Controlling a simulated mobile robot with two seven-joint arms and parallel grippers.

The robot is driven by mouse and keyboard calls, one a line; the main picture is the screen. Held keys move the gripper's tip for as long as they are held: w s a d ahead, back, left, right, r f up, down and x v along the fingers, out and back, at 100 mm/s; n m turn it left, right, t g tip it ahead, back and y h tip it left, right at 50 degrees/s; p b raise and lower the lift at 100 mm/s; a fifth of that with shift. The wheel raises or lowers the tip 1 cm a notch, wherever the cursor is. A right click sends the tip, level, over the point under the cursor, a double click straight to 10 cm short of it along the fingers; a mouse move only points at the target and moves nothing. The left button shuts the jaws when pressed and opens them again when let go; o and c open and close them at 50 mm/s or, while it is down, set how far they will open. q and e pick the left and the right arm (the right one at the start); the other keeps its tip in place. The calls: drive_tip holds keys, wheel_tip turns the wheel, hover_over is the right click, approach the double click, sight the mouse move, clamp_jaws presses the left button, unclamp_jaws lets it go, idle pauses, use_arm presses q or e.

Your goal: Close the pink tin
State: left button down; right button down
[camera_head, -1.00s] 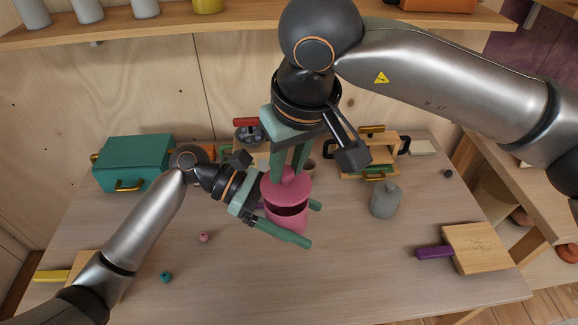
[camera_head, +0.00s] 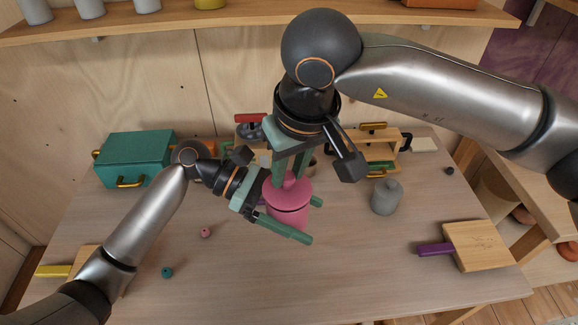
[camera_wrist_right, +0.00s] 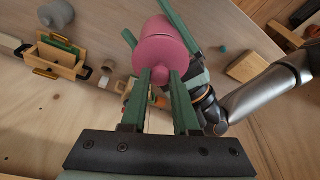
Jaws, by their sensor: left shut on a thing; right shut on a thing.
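The pink tin (camera_head: 291,220) stands over the middle of the table in the head view. Its pink lid (camera_head: 279,194) sits level on or just above the body's rim; a thin dark line shows between them at the front. My left gripper (camera_head: 312,221) is shut around the sides of the tin's body, one finger in front and one behind. My right gripper (camera_head: 289,178) comes from above and is shut on the lid's knob.
A grey lidded jar (camera_head: 386,198) stands right of the tin. A teal case (camera_head: 134,160) is at the back left, and a wooden box (camera_head: 381,150) at the back right. A board with a purple handle (camera_head: 476,245) lies at right. Small pink (camera_head: 206,232) and teal (camera_head: 167,272) beads lie at left.

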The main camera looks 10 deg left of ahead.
drive_tip(key=shift+f, duration=0.55)
drive_tip(key=c, duration=0.6)
unclamp_jaws()
drive_tip(key=shift+r, duration=0.1)
drive_tip(key=v, duration=1.1)
drive_tip(key=shift+d+r, duration=0.1)
drive_tip(key=shift+r, duration=0.3)
drive_tip(key=shift+f, duration=0.1)
